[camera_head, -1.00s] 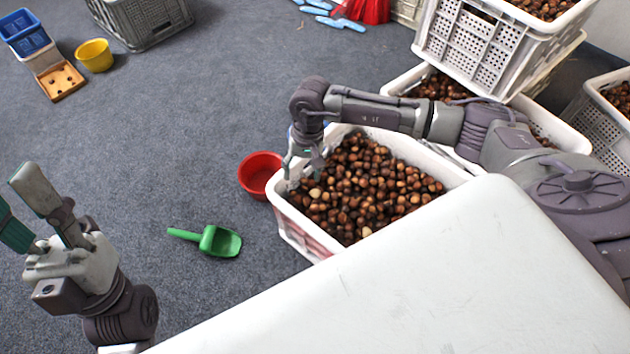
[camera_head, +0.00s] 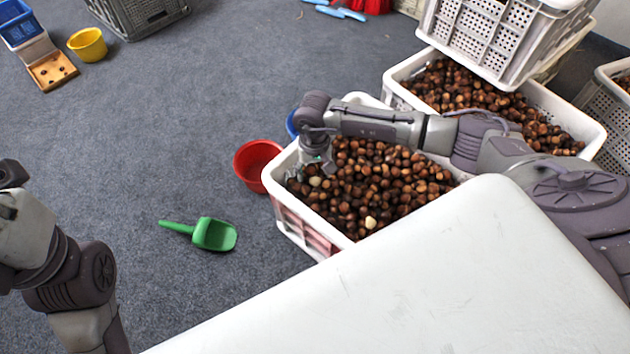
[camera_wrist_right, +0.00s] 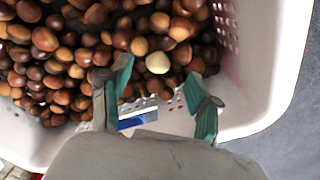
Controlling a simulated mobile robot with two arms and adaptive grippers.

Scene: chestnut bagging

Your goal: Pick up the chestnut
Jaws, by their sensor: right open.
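Brown chestnuts (camera_head: 375,190) fill a white crate (camera_head: 295,225) beside the white surface. A pale chestnut (camera_head: 316,181) lies at the crate's left end, near my right gripper (camera_head: 308,172). In the right wrist view, the pale chestnut (camera_wrist_right: 158,63) lies just beyond the gap between the green-padded fingertips (camera_wrist_right: 160,76). That gripper is open, with nothing held, low over the pile inside the crate wall. A second pale chestnut (camera_head: 370,222) lies nearer the crate's front. Only part of my left gripper (camera_head: 15,215) shows at the left edge; its fingertips are out of frame.
A red bowl (camera_head: 256,165) stands against the crate's left side, and a green scoop (camera_head: 214,234) lies on the carpet. More chestnut crates (camera_head: 592,130) stand behind at the right. The white surface (camera_head: 420,290) fills the front. Carpet at centre left is clear.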

